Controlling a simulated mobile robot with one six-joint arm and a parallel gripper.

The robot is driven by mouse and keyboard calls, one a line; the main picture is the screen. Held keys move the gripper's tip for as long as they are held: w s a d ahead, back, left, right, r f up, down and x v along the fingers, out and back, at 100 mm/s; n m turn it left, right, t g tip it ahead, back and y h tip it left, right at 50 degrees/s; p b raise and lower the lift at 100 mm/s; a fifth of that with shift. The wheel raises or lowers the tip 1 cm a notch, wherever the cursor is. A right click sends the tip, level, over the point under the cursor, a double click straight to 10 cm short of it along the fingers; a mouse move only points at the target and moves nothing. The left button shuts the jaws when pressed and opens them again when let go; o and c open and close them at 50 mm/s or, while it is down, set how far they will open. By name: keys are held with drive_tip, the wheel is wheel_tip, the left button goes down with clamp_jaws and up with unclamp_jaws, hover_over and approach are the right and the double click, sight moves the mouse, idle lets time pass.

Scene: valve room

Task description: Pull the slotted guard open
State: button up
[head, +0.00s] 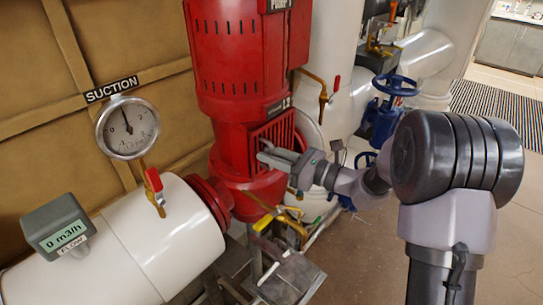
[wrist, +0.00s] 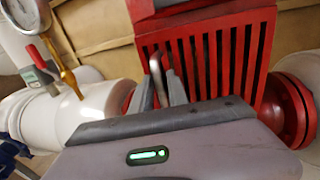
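The red slotted guard (head: 279,134) sits on the side of the red pump, and its vertical slots fill the upper middle of the wrist view (wrist: 225,60). It appears flush with the housing. A thin metal handle (wrist: 156,72) stands out at the guard's left side in the wrist view. My gripper (head: 270,155) is at the guard's front in the head view. In the wrist view its two grey fingers (wrist: 161,90) stand apart, one on each side of the handle. Whether they press on it is not clear.
A suction gauge (head: 128,127) and a white pipe (head: 165,245) with a flow meter (head: 60,228) are at left. A yellow-handled valve (head: 265,222) lies below the guard. Blue valve wheels (head: 395,85) stand behind at right. Open floor (head: 345,265) lies at lower right.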

drive_tip(key=shift+c, duration=0.4)
clamp_jaws()
idle(0.9)
